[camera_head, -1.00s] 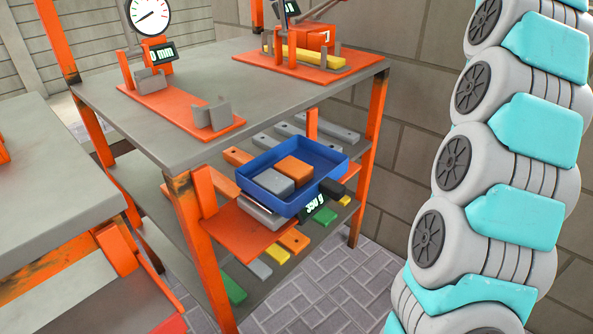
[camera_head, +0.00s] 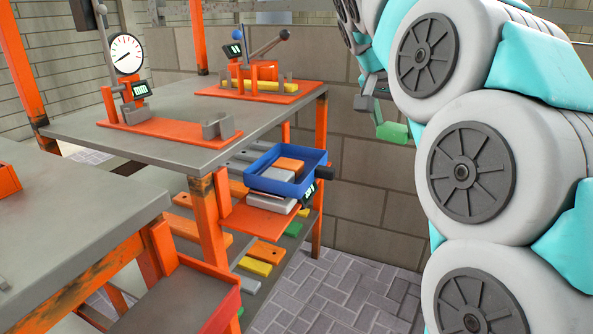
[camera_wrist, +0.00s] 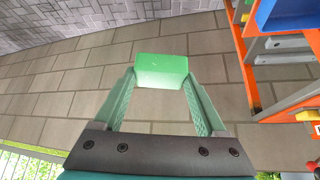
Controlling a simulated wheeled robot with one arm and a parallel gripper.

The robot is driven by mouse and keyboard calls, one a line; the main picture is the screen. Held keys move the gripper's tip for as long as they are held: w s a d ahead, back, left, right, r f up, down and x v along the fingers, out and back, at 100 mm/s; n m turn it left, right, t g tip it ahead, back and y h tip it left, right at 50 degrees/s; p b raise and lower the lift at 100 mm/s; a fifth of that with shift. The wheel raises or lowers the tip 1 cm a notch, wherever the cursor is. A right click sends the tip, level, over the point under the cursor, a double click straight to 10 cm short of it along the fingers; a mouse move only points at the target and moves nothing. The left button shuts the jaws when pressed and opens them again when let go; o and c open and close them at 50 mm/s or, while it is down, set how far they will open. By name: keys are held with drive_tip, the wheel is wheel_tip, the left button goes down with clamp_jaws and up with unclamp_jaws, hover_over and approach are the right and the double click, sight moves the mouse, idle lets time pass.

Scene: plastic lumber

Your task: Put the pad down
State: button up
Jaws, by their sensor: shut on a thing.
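A green block (camera_head: 393,131), which I take to be the pad, is held at the end of my arm, right of the workbench and in front of the block wall. In the wrist view the green pad (camera_wrist: 161,70) sits between the two fingertips of my gripper (camera_wrist: 159,88), which is shut on it. The pad is in the air, with nothing visible touching it from below. In the head view my gripper (camera_head: 380,108) is small and partly hidden behind my arm.
A grey workbench (camera_head: 160,150) carries a dial gauge (camera_head: 126,55) and a lever fixture (camera_head: 262,72). Below its top, a blue tray (camera_head: 262,184) holds a grey and an orange block. Several coloured bars lie on lower shelves. A second bench (camera_head: 70,235) stands at left. Paved floor (camera_head: 345,290) is clear.

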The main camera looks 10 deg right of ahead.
drive_tip(key=s+a+f+n+t+y+b, duration=0.1)
drive_tip(key=s+a+f+n+t+y, duration=0.2)
drive_tip(key=a, duration=0.7)
drive_tip(key=shift+n+g+h, duration=0.3)
drive_tip(key=shift+g+h, duration=0.3)
drive_tip(key=shift+g, duration=0.1)
drive_tip(key=w+a+f, duration=0.1)
drive_tip(key=w+a, duration=0.1)
drive_tip(key=w, duration=0.3)
drive_tip(key=w+a+f+p, duration=0.1)
drive_tip(key=w+a, duration=0.1)
drive_tip(key=w, duration=0.3)
drive_tip(key=w+a+f+p, duration=0.1)
drive_tip(key=w+a, duration=0.1)
drive_tip(key=w, duration=0.3)
drive_tip(key=shift+w+a, duration=0.1)
drive_tip(key=shift+a, duration=0.25)
drive_tip(key=shift+f, duration=1.75)
drive_tip(key=shift+d+f, duration=0.1)
drive_tip(key=shift+f, duration=0.05)
drive_tip(key=o, duration=1.5)
drive_tip(key=shift+c, duration=0.2)
